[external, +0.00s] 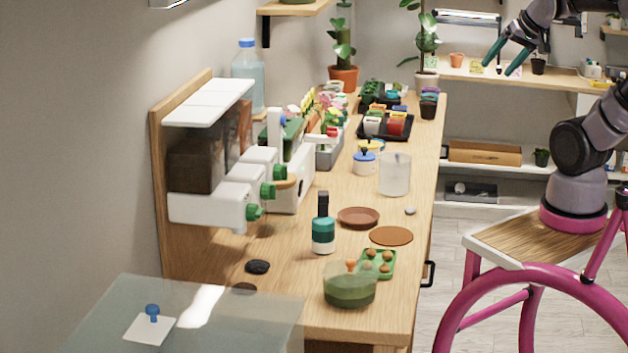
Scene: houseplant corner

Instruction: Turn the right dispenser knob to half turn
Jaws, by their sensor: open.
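A white dispenser (205,207) with dark-filled hoppers is fixed to a wooden backboard at the left of the bench. Its front carries green knobs in a row: a near one (254,213), a middle one (267,191) and a far one (279,172). The far one is the right knob for someone facing the dispenser from the bench side. The knobs are small here, and I cannot tell their turn angle. My gripper (501,62), with teal fingertips, is open and empty at the upper right, high and well apart from the dispenser.
On the bench near the dispenser stand a teal-labelled bottle (323,233), a clear cup (394,175), a blue-lidded jar (364,163) and a brown saucer (358,217). A green bowl (349,288) is nearer the camera. A glass panel (240,310) covers the lower left.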

